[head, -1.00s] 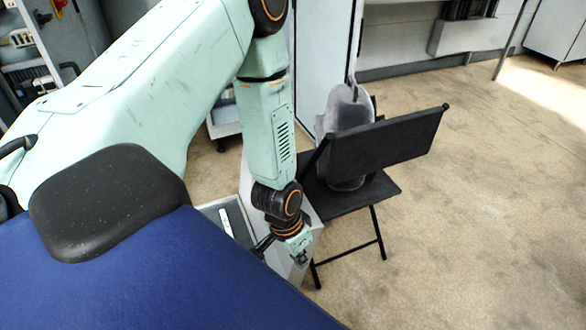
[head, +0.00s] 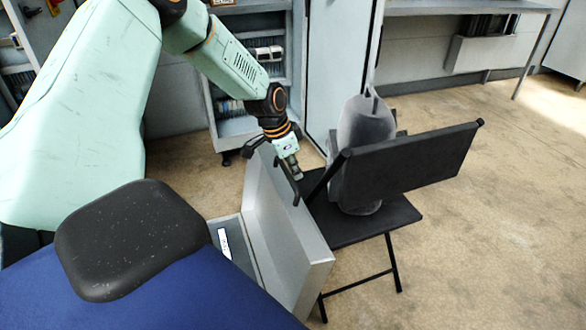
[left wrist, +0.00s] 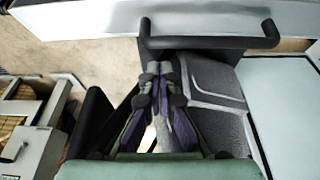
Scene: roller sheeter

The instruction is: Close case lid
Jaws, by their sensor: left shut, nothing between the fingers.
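The silver-grey case stands open beside my blue body. Its lid (head: 283,235) is raised, roughly upright, and its shallow base (head: 232,228) shows a grey interior with a white label. My left gripper (head: 297,177) is at the lid's upper outer side, close to the handle. My right gripper is not seen.
A black folding chair (head: 375,217) holding a dark grey bag (head: 362,130) stands right behind the lid, close to my left gripper. A cabinet with shelves (head: 250,75) is at the back. Open floor (head: 490,230) lies to the right.

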